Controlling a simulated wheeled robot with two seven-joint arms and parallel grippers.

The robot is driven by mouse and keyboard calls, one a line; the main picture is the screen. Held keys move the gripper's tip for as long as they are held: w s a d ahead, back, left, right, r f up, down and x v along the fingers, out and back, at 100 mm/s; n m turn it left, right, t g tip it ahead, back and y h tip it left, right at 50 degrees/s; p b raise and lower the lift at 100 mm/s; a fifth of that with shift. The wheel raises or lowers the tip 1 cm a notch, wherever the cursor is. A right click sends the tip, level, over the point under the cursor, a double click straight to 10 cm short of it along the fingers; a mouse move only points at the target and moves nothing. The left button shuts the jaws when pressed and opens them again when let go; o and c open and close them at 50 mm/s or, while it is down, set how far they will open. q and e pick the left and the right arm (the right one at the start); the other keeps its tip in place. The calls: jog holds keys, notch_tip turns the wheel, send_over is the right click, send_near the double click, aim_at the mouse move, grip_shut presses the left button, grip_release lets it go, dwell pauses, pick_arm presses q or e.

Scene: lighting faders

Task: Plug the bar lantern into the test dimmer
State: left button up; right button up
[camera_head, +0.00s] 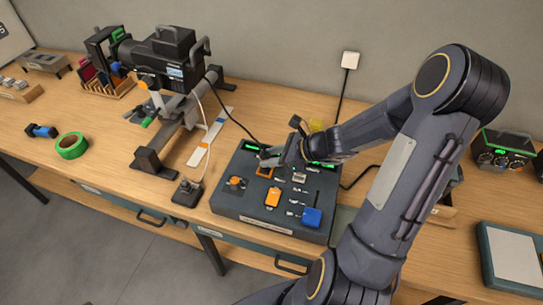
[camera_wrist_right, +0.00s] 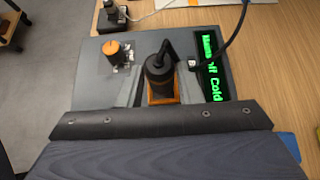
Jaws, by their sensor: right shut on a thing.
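The bar lantern (camera_head: 175,60) is a black fixture clamped on a grey bar at the back left, and its dark cable runs down to the test dimmer (camera_head: 230,205). The dimmer is a dark grey sloped panel on the bench. My right gripper (camera_head: 272,160) is low over the panel's upper left part. In the right wrist view it is shut on a black plug (camera_wrist_right: 158,70) with a bent cable at its top. The plug stands over an orange-rimmed socket (camera_wrist_right: 163,100); its lower end is hidden, so I cannot tell how deep it sits. My left gripper is not in view.
The panel also carries an orange switch (camera_head: 272,197) and a blue block (camera_head: 311,217).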

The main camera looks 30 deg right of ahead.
jog(key=shift+f+b, duration=0.9)
jog(key=shift+b, duration=0.05)
dwell(0.7)
dwell(0.5)
jog(key=o, duration=1.1)
jog(key=shift+o, duration=0.2)
jog(key=v, duration=0.8)
jog(key=shift+a, duration=0.1)
jog(key=s+a+r+n+g+h, duration=0.1)
jog(key=s+a+r+n, duration=0.2)
jog(key=n, duration=1)
jog(key=s+a+r+n+g+h, duration=0.1)
jog(key=s+a+r+n, duration=0.3)
jog(key=s+a+n, duration=0.5)
jog(key=s+n+h, duration=0.1)
jog(key=s+n, duration=0.2)
jog(key=n, duration=0.1)
jog(key=shift+s+a+r+g+h, duration=0.15)
jog(key=shift+s+a+g+h, duration=0.15)
jog(key=shift+s+a+g, duration=0.1)
